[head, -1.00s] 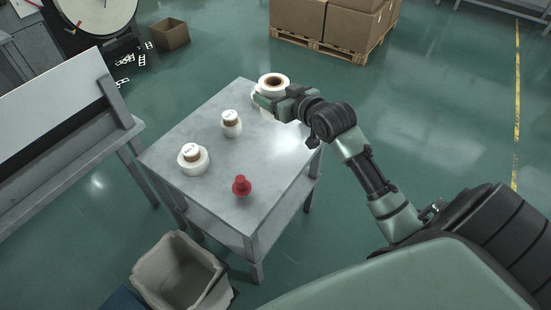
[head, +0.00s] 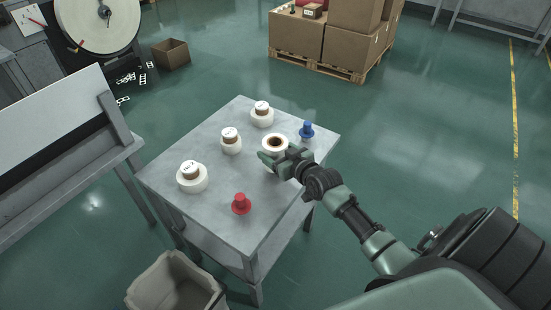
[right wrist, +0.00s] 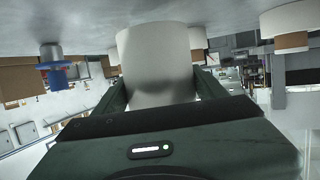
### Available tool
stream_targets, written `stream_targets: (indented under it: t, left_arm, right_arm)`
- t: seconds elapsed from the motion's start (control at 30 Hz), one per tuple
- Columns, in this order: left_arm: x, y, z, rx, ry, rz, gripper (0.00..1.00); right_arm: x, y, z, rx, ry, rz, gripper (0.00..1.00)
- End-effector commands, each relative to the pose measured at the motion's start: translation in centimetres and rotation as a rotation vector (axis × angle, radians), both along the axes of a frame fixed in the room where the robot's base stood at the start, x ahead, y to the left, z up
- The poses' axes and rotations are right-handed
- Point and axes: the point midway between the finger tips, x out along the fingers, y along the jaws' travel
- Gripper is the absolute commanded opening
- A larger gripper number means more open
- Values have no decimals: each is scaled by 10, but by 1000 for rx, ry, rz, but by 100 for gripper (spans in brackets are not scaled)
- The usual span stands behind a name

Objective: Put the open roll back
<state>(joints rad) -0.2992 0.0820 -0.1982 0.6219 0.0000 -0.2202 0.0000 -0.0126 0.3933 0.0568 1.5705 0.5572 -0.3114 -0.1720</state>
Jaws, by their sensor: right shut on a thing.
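The open roll (head: 275,142), white with a hollow brown core, is upright in the head view over the right part of the grey table (head: 217,203). My right gripper (head: 277,162) is shut on its side. In the right wrist view, the white roll (right wrist: 157,58) fills the space between the fingers; that picture is upside down, with the table along the top. I cannot tell whether the roll touches the tabletop. My left gripper is not in view.
A blue knob (head: 306,130) stands right of the held roll, a red knob (head: 241,204) at the near side. A bin (head: 176,284) stands below.

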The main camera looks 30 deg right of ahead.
Motion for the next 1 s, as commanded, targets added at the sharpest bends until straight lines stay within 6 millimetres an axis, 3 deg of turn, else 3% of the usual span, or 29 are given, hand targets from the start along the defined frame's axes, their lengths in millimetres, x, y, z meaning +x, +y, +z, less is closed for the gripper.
stream_targets:
  t: [0.17, 0.57, 0.6, 0.63, 1.0]
  left_arm:
    - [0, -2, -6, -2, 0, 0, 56]
    - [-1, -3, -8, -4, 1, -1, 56]
    - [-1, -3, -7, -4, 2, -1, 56]
    - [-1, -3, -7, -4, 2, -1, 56]
    - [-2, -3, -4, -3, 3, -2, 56]
  right_arm:
    - [0, 0, -26, -1, 0, 0, 18]
    - [0, 0, -31, -1, -1, 0, 18]
    - [0, 0, -31, -1, 1, 0, 83]
    - [0, 0, -30, -1, 1, 0, 91]
    - [0, 0, -27, 0, 0, 0, 94]
